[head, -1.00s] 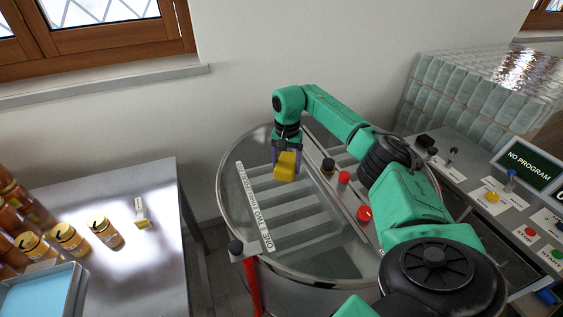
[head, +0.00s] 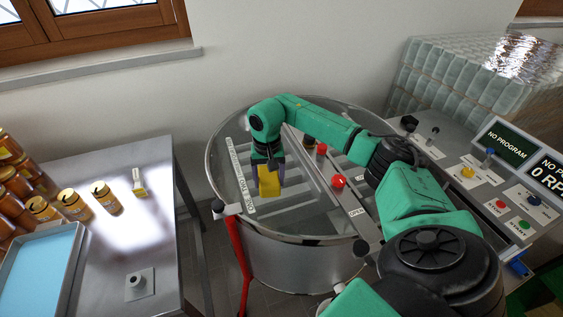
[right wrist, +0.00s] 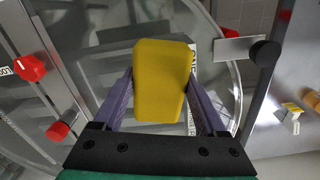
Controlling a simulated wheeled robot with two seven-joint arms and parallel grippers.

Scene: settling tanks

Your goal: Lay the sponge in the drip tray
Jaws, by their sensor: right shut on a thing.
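The yellow sponge (head: 269,186) is held in my right gripper (head: 268,170), above the glass-topped round tank. In the right wrist view, the sponge (right wrist: 158,82) sits between the two purple fingers of the gripper (right wrist: 160,95), which press on its sides. The only tray in view, a grey-rimmed one with a light blue inside (head: 78,262), lies on the metal table at the lower left, well left of the sponge. The part of it inside the picture looks empty. My left gripper is not in view.
The steel table (head: 160,160) carries several amber jars (head: 107,197), a small yellow-and-white tool (head: 139,183) and a square fitting with a black knob (head: 139,283). A gap separates it from the tank (head: 300,262). A red lever (head: 238,250) and red knobs (head: 338,181) stand out.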

